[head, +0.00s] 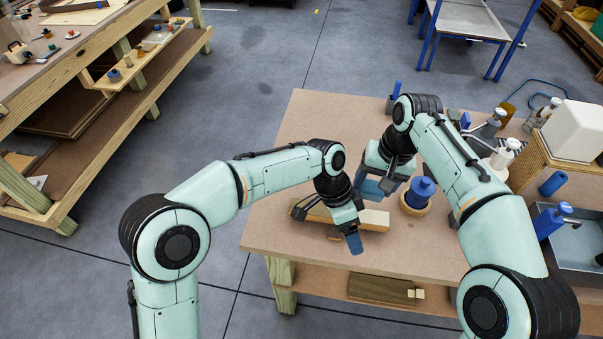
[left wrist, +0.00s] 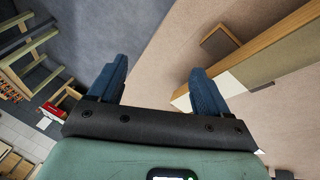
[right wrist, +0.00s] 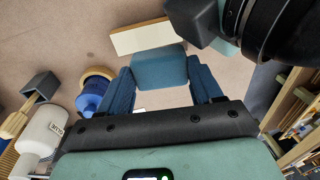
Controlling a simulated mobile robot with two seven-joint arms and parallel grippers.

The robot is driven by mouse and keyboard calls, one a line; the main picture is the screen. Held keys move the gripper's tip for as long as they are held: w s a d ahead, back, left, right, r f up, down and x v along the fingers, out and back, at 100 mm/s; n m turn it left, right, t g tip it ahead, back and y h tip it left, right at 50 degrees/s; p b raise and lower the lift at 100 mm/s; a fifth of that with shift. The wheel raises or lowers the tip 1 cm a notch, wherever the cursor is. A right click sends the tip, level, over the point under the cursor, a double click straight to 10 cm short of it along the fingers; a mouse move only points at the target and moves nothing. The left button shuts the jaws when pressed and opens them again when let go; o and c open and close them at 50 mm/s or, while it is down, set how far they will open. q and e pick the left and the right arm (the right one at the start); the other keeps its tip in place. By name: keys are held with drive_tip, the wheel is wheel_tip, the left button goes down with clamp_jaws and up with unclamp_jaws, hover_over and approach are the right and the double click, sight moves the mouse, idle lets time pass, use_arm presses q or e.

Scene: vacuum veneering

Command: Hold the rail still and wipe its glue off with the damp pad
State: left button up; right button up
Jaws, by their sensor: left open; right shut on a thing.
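The wooden rail (head: 374,220) lies on the table in front of my arms, partly hidden by my left gripper. Its end nearest the fingers is pale in the left wrist view (left wrist: 270,62); whether that is glue I cannot tell. My left gripper (head: 334,224) is open. In the left wrist view one finger overlaps the rail's pale end, and the rail is not between the fingers. My right gripper (head: 380,182) is shut on a blue pad (right wrist: 160,67). The pad is beside the rail's pale end in the right wrist view (right wrist: 140,37), apparently not touching it.
A blue bottle in a wooden ring (head: 421,190) stands close right of the right gripper. A grey tray (head: 580,250), a white box (head: 575,130) and several bottles crowd the table's right side.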

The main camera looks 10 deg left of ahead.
use_arm(q)
drive_tip(key=w+a+r+m+t+y, duration=0.2)
drive_tip(key=w+a+r, duration=0.1)
drive_tip(key=w+a, duration=0.3)
drive_tip(key=m+y, duration=0.2)
approach(302, 206)
wheel_tip(302, 206, down, 9)
drive_tip(key=shift+s+f, duration=0.1)
drive_tip(key=c, duration=1.2)
